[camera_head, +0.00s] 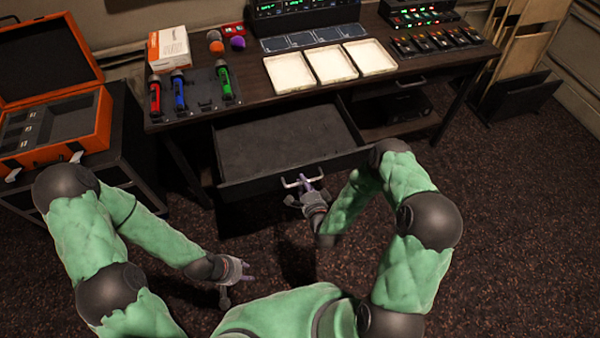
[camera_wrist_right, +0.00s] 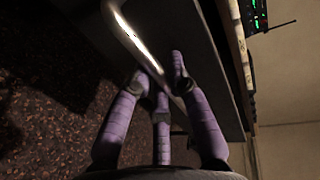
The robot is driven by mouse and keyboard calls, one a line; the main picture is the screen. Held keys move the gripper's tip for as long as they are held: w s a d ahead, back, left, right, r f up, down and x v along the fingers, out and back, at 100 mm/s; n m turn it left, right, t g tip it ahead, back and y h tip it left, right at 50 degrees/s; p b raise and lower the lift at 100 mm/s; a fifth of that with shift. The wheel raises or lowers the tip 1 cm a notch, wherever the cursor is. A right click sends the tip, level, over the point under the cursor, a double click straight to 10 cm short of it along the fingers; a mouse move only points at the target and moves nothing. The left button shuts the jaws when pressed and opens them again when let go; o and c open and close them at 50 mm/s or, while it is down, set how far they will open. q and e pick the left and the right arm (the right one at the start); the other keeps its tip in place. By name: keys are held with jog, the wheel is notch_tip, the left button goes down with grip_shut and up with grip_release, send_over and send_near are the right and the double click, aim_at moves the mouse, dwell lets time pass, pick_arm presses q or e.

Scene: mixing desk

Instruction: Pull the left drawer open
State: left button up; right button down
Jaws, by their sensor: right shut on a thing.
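The left drawer (camera_head: 285,148) of the desk stands pulled out, and its dark inside looks empty. In the right wrist view the fingers (camera_wrist_right: 160,85) close around the end of the bright handle bar (camera_wrist_right: 135,40). My left gripper (camera_head: 246,271) hangs low over the carpet, apart from the desk. Its fingers are too small to judge.
The desk top (camera_head: 260,95) holds three cream trays (camera_head: 331,63), coloured microphones (camera_head: 224,84), a white-orange box (camera_head: 168,47) and mixing gear (camera_head: 433,38). An open orange case (camera_head: 50,130) stands at the left. The carpet in front is clear.

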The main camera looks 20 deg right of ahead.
jog(key=shift+f+v, duration=0.15)
jog(key=shift+v, duration=0.55)
jog(key=shift+f+v, duration=0.15)
jog(key=shift+v, duration=0.5)
jog(key=shift+s, duration=0.1)
jog(key=c, duration=1.2)
grip_release()
jog(key=shift+o, duration=0.2)
jog(key=v, duration=1.2)
jog(key=shift+f, duration=0.1)
